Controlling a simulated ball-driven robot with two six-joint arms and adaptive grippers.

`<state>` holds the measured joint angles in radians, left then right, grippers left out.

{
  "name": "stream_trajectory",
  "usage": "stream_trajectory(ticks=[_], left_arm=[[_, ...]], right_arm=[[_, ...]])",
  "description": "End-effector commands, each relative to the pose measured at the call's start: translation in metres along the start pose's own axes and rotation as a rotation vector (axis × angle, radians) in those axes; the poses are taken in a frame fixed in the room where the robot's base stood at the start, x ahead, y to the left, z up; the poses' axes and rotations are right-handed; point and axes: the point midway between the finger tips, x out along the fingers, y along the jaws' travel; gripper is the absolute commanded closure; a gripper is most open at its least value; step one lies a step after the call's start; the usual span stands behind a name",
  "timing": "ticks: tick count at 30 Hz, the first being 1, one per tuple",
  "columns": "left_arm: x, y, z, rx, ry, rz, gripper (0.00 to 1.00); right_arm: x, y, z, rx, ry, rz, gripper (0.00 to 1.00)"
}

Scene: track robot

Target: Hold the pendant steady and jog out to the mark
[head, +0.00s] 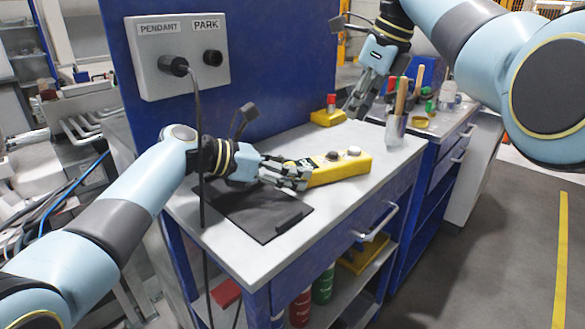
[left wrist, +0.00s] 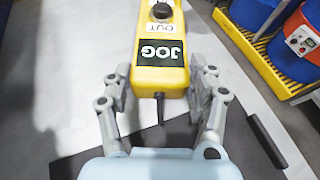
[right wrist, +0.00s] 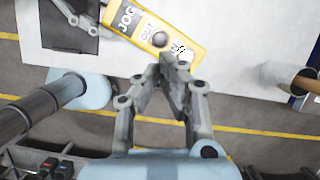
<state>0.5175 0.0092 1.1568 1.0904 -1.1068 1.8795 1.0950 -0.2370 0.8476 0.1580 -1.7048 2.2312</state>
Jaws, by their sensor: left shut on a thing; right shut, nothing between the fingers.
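The yellow pendant (head: 345,169) lies on the bench top, with a dark button and a pale button on its upper face. Its JOG and OUT labels show in the left wrist view (left wrist: 160,75) and the right wrist view (right wrist: 150,31). My left gripper (head: 297,176) is shut on the pendant's near end, one finger on each side (left wrist: 161,83). My right gripper (head: 357,108) is shut and empty, raised above the bench behind the pendant; its fingertips (right wrist: 172,65) appear beside the pale button in the right wrist view. I cannot make out the mark.
A wall box (head: 178,55) labelled PENDANT and PARK has a plug in its PENDANT socket, with a black cable hanging down. A dark mat (head: 262,213) lies under my left gripper. A cup of tools (head: 396,127) and a small yellow block (head: 327,118) stand at the bench's back and right.

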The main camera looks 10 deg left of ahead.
Motion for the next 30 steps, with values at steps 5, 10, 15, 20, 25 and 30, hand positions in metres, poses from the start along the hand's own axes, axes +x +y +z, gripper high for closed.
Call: stream_trajectory(ticks=[5, 10, 15, 20, 25, 30], left_arm=[[0.0, 0.0, 0.0, 0.001, 0.001, 0.001, 1.0], [0.0, 0.0, 0.0, 0.001, 0.001, 0.001, 1.0], [0.0, 0.0, 0.0, 0.001, 0.001, 0.001, 1.0], [0.0, 0.0, 0.0, 0.001, 0.0, 0.001, 1.0], [0.0, 0.0, 0.0, 0.001, 0.0, 0.001, 1.0], [0.0, 0.0, 0.0, 0.001, 0.0, 0.001, 1.0]], right_arm=[[0.0, 0.0, 0.0, -0.133, -0.001, -0.002, 1.0], [-0.001, -0.001, 0.006, -0.509, -0.025, -0.011, 1.0], [-0.005, -0.002, 0.015, -0.986, -0.062, -0.044, 1.0], [-0.009, -0.002, 0.024, -1.433, -0.09, -0.096, 1.0], [-0.012, -0.003, 0.032, -1.904, -0.104, -0.175, 1.0], [-0.015, -0.002, 0.039, -2.371, -0.095, -0.278, 1.0]])
